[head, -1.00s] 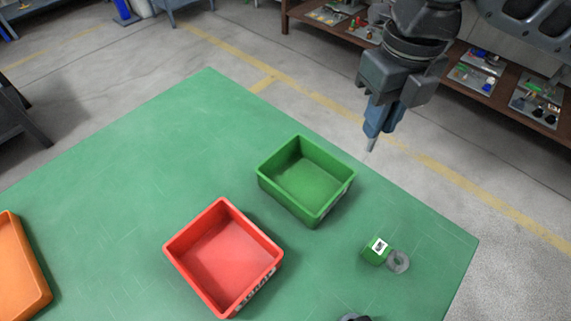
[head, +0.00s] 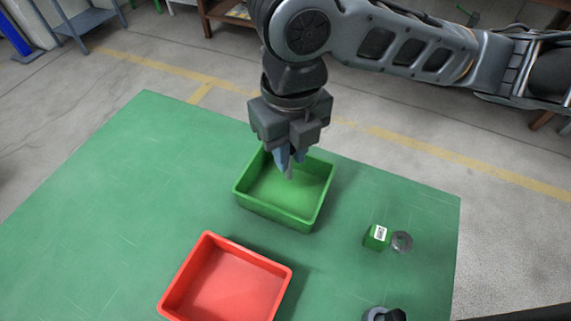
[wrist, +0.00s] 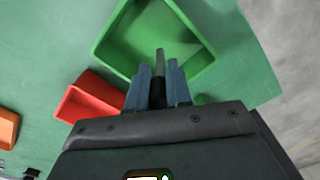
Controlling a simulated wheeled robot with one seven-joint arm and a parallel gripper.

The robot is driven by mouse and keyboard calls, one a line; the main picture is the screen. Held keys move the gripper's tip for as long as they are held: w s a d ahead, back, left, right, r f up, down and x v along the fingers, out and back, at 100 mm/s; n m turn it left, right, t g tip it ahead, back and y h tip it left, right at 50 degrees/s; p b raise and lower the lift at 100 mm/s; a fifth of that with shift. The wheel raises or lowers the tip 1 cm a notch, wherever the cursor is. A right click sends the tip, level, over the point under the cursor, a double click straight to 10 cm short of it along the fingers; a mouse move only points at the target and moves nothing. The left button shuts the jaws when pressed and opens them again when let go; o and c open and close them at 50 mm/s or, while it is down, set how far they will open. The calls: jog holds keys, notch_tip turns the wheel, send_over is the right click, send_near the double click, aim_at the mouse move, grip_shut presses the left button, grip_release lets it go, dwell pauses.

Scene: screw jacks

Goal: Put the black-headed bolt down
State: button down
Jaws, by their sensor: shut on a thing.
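My gripper (head: 287,160) points down over the green bin (head: 268,213) in the head view. It is shut on the black-headed bolt (head: 289,174), whose grey shank hangs tip down below the fingers. In the wrist view, the bolt's grey shank (wrist: 160,60) shows beyond the two blue-grey fingers, with its dark head between them. The green bin also shows in the wrist view (wrist: 116,32), behind the bolt. The part of the bin floor that I see is empty. I cannot tell how high the bolt tip is above it.
An empty red bin (head: 267,303) stands nearer on the green table (head: 110,210). A green block with a white label (head: 377,237) and a grey ring-like part (head: 401,241) lie to the right. A dark part (head: 384,314) is at the bottom edge. The table's left side is clear.

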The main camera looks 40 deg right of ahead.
jog(key=shift+a+f, duration=0.2)
jog(key=shift+f, duration=0.9)
jog(key=shift+a+f, duration=0.2)
jog(key=shift+f, duration=0.9)
jog(key=shift+f, duration=0.2)
jog(key=c, duration=1)
grip_release()
jog(key=shift+c, duration=0.2)
jog(key=shift+r, duration=0.15)
notch_tip(320, 180, up, 12)
jog(key=shift+r+p, duration=0.1)
jog(key=shift+p, duration=0.5)
